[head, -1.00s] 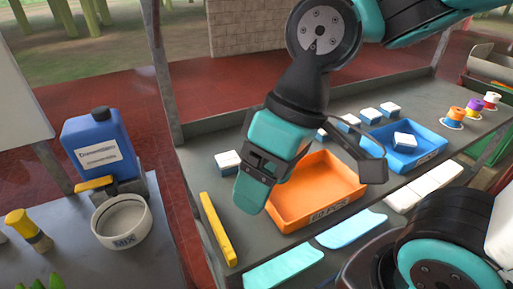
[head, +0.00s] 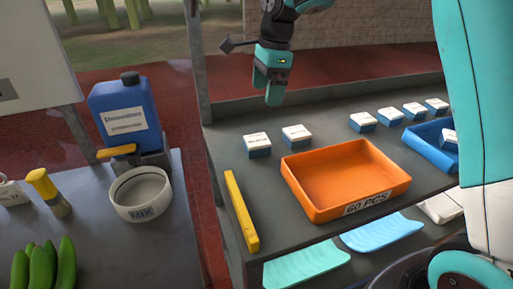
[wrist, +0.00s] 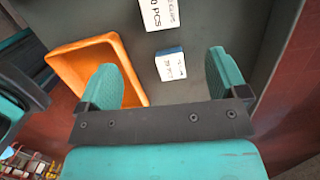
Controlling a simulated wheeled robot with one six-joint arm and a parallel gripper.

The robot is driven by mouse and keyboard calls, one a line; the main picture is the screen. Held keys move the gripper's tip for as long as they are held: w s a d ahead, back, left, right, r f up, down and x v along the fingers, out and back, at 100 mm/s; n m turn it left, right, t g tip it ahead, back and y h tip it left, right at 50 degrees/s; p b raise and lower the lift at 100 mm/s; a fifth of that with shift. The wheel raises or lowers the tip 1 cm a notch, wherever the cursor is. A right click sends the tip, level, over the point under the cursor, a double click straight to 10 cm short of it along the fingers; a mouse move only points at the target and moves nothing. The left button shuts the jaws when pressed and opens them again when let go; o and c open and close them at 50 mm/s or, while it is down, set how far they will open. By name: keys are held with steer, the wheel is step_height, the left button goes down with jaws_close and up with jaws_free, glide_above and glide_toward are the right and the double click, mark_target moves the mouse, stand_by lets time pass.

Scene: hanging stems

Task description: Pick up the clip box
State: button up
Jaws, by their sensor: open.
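Several small white-topped boxes with blue sides stand on the grey shelf. Two of them, a left box (head: 257,145) and a right box (head: 297,136), are behind the orange tray (head: 345,205); which is the clip box I cannot tell in the head view. My gripper (head: 268,92) is raised above the shelf behind these two, fingers pointing down. In the wrist view my gripper (wrist: 165,80) is open and empty. A white-and-blue box (wrist: 171,64) shows between its fingers, below them. A white printed surface (wrist: 160,12), partly cut off, shows at the top edge.
A yellow bar (head: 241,210) lies left of the tray. A blue tray (head: 425,146) holding a box is at the right. A blue jug (head: 125,120) and a white MIX bowl (head: 141,193) are on the left table. A metal post (head: 201,70) rises at the shelf's back left.

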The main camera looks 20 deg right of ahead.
mark_target(258, 139)
steer(key=f, duration=0.5)
steer(key=a+f, duration=0.1)
steer(key=f, duration=0.4)
steer(key=a+f, duration=0.1)
steer(key=f, duration=0.4)
steer(key=shift+a+f+p, duration=0.15)
steer(key=shift+a+p, duration=0.05)
steer(key=shift+p, duration=0.1)
steer(key=shift+c, duration=0.2)
steer(key=c, duration=1)
